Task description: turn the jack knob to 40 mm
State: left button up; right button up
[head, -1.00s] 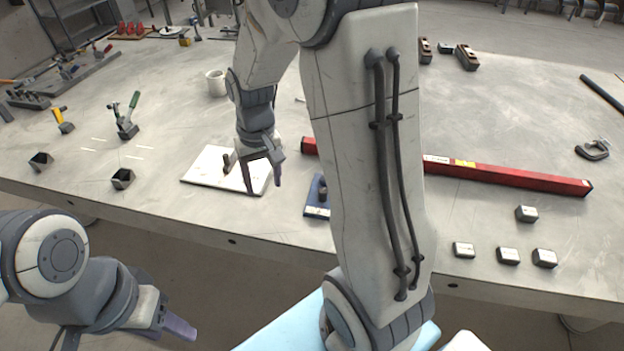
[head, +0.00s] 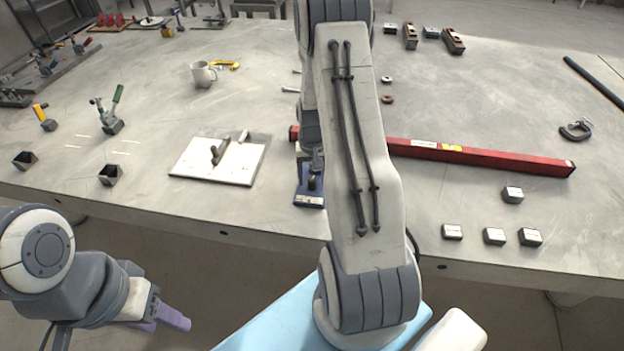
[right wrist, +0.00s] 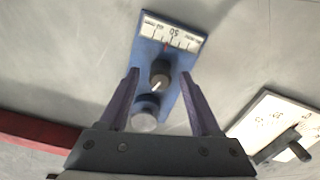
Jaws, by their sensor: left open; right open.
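The jack is a blue unit (head: 308,195) near the table's front edge, partly hidden by my right arm in the head view. In the right wrist view its blue body (right wrist: 177,57) bears a white scale (right wrist: 172,36) with a red mark and a figure that looks like 50. A dark round knob (right wrist: 160,72) sits below the scale, and a grey round part (right wrist: 145,119) is nearer the gripper. My right gripper (right wrist: 160,78) is open, its fingers on either side of the knob in the picture; contact cannot be told. My left gripper (head: 165,318) is open and empty, in front of the table.
A white board (head: 205,173) with a dark handle lies left of the jack. A red bar (head: 480,158) runs right from behind my arm. Small metal blocks (head: 494,236) lie at the right front. A mug (head: 203,74) stands further back.

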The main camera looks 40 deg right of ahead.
jog(key=shift+f, duration=0.75)
grip_shut()
jog(key=shift+n, duration=0.3)
